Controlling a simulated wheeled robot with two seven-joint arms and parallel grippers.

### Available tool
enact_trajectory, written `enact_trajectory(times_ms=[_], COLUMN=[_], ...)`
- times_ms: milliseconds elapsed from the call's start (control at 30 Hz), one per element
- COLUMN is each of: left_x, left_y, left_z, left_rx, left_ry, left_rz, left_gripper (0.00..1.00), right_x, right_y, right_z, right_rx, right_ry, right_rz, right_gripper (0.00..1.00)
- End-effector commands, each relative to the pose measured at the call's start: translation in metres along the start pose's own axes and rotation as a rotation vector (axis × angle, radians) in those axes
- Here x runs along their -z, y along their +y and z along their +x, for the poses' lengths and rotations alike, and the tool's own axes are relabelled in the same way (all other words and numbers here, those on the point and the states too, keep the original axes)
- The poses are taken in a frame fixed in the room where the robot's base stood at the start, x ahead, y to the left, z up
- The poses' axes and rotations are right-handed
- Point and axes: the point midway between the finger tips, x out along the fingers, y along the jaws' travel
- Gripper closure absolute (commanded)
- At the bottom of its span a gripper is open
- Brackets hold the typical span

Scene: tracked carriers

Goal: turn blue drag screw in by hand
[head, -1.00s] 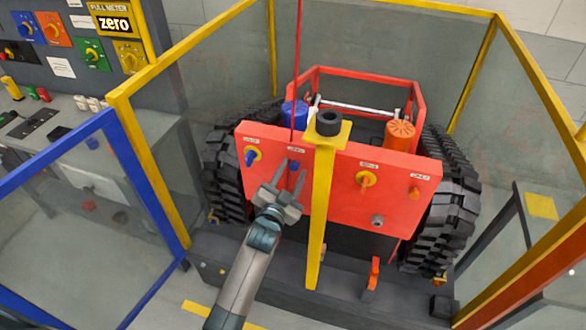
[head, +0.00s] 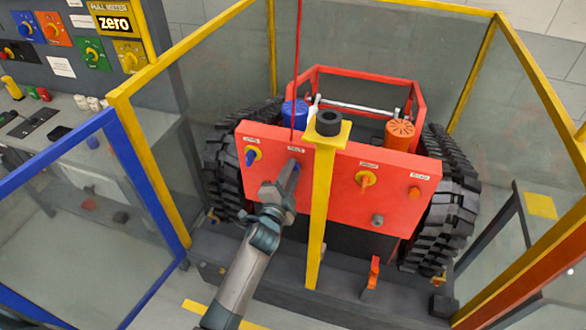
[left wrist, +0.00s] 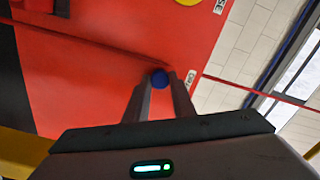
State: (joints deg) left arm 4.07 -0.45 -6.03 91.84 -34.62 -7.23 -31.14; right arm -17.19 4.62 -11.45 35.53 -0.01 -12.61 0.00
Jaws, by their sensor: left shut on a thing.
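The blue drag screw (left wrist: 159,79) sits on the carrier's red panel (head: 330,190), under a small white label. In the left wrist view it shows as a round blue knob between the tips of my two fingers. My left gripper (head: 290,178) is shut on it, its fingers pointing at the panel. In the head view the fingers hide most of the screw. The gripper also fills the lower part of the left wrist view (left wrist: 160,88). My right gripper is not in view.
A yellow post (head: 321,215) stands just right of my left gripper. Black tracks (head: 228,165) flank the panel. Yellow-framed clear guards surround the carrier.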

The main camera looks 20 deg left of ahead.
Motion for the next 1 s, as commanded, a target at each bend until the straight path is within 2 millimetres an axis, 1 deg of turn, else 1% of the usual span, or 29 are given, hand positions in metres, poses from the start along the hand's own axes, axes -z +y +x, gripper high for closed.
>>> enact_trajectory(times_ms=[33, 100, 167, 533, 633, 767, 867, 900, 933, 967, 1000], left_x=[-0.0003, -0.0004, -0.0003, -0.0001, 0.0, -0.0007, -0.0005, -0.0004, -0.0004, -0.0003, -0.0003], left_y=[0.0002, 0.0001, 0.0, -0.0002, 0.0, -0.0004, -0.0008, 0.0, 0.0, 0.0, 0.0], left_z=[0.0, 0.0, 0.0, 0.0, 0.0, 0.0, 0.0, -0.0002, -0.0002, -0.0002, -0.0001], left_rx=[0.0, 0.0, 0.0, 0.001, 0.0, 0.0, 0.0, 0.0, 0.0, 0.0, 0.0], left_ry=[0.001, 0.001, 0.001, 0.0, 0.001, 0.001, 0.001, 0.0, 0.0, 0.0, 0.0], left_rz=[0.077, 0.164, 0.211, 0.244, 0.31, 0.508, 0.714, 0.693, 0.689, 0.688, 0.687], left_gripper=[0.94, 0.94, 0.94, 0.94, 0.94, 0.94, 0.94, 0.68, 0.61, 0.56, 0.56], right_x=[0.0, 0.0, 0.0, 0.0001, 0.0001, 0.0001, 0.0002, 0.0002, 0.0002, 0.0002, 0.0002], right_y=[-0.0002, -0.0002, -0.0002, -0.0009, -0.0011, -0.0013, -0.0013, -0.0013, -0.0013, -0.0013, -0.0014], right_z=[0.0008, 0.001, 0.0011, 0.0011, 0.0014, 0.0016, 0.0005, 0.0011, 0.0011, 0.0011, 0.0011], right_rx=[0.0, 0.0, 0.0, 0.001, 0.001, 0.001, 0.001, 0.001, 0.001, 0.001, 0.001], right_ry=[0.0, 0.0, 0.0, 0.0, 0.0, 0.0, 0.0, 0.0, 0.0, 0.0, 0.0], right_rz=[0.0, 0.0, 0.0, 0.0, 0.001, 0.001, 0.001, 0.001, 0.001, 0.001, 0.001], right_gripper=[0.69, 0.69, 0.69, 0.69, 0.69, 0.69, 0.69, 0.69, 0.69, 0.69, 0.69])
